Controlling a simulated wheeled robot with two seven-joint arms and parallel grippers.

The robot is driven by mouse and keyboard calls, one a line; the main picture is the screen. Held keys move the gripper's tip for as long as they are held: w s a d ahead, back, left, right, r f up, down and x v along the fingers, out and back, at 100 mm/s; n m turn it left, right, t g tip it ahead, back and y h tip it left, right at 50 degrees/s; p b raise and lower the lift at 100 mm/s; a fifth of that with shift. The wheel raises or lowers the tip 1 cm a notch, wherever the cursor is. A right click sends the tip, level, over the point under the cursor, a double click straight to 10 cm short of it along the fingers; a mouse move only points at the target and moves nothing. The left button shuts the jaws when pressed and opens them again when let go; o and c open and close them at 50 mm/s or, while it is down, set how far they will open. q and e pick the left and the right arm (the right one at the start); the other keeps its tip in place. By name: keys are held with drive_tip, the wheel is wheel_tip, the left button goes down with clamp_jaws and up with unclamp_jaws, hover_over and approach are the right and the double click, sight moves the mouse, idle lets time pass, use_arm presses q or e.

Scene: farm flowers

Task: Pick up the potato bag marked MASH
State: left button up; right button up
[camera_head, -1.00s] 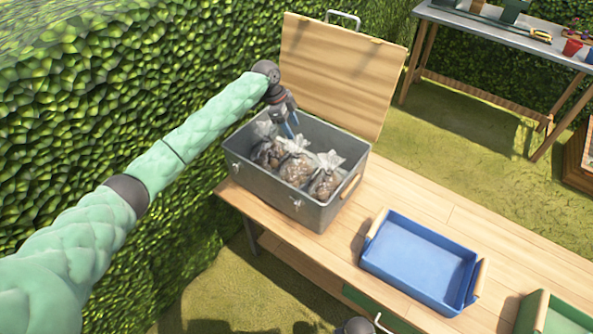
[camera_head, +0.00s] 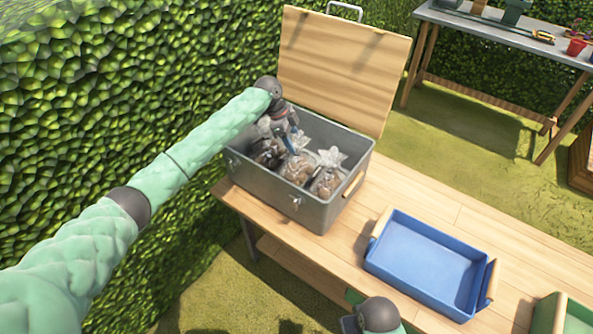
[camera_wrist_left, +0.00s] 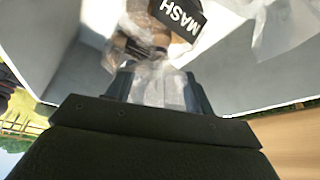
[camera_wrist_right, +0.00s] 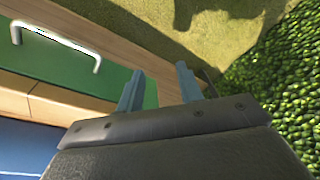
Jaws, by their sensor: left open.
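The potato bag marked MASH (camera_wrist_left: 180,16) shows in the left wrist view, with a dark label, white letters and clear plastic. My left gripper (camera_wrist_left: 158,88) is open, with the bag's gathered plastic between its fingers. In the head view the left gripper (camera_head: 289,143) reaches down into the grey box (camera_head: 312,212), over the bags. Labels cannot be read there, so I cannot tell which bag is MASH. Part of the left bag (camera_head: 267,155) is hidden by the gripper. My right gripper (camera_wrist_right: 160,88) is open and empty in the right wrist view.
The box's wooden lid (camera_head: 345,70) stands open behind it. The middle bag (camera_head: 299,170) and right bag (camera_head: 327,183) sit close together inside. A blue tray (camera_head: 425,258) stands right of the box on the wooden table (camera_head: 400,190). A hedge (camera_head: 90,110) lies left.

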sight(298, 160)
use_arm(q)
drive_tip(key=shift+x, duration=0.75)
drive_tip(key=p+x, duration=0.2)
drive_tip(key=x, duration=0.2)
drive_tip(key=shift+s+a+f, duration=0.1)
drive_tip(key=shift+s, duration=0.05)
drive_tip(key=shift+f, duration=0.35)
use_arm(e)
wheel_tip(298, 160, down, 11)
drive_tip(key=shift+d+f, duration=0.15)
drive_tip(key=shift+d, duration=0.05)
use_arm(q)
drive_tip(key=shift+c, duration=0.4)
use_arm(e)
drive_tip(key=shift+w, duration=0.1)
use_arm(q)
clamp_jaws()
